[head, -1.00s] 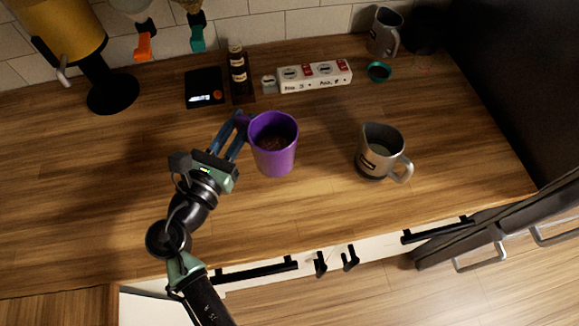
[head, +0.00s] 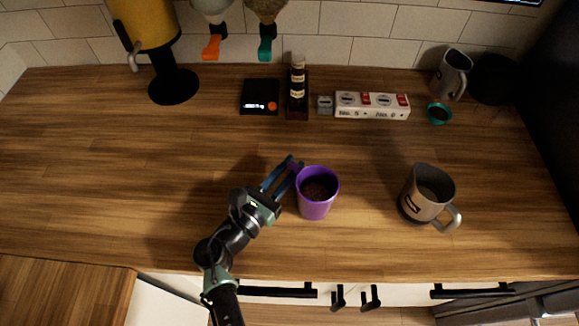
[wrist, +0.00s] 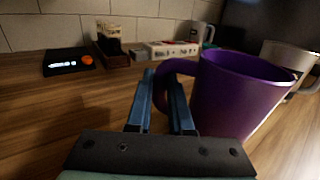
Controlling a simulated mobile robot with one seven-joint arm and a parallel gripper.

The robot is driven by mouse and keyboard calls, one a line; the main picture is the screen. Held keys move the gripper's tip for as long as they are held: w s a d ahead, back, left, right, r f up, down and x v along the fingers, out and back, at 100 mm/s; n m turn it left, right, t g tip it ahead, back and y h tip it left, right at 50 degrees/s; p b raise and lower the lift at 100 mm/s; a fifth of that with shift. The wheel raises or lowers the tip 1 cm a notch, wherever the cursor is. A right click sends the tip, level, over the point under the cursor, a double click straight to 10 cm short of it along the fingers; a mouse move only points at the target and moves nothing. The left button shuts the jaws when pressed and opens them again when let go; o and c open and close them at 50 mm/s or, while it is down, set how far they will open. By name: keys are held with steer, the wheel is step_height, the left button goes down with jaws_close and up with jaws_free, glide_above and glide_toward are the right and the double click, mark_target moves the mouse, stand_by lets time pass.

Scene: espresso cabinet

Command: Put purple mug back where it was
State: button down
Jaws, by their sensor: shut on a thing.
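The purple mug (head: 317,199) is upright with dark contents inside, over the middle front of the wooden counter. My gripper (head: 292,170) is at the mug's left side, with its blue fingers shut on the mug's handle. In the wrist view, the purple mug (wrist: 235,98) fills the right side and its handle reaches to the blue fingers (wrist: 163,92). The part of the handle between the fingers is mostly hidden. I cannot tell whether the mug's base touches the counter.
A grey pitcher (head: 425,197) stands to the mug's right. A black scale (head: 260,97), a bottle (head: 298,82), a white box (head: 372,105), a teal ring (head: 438,113) and another grey pitcher (head: 449,75) line the back. The counter (head: 120,170) is clear on the left.

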steer(key=c, duration=1.2)
jaws_free()
steer(key=shift+f, duration=0.15)
steer(key=shift+c, duration=0.2)
steer(key=o, duration=0.4)
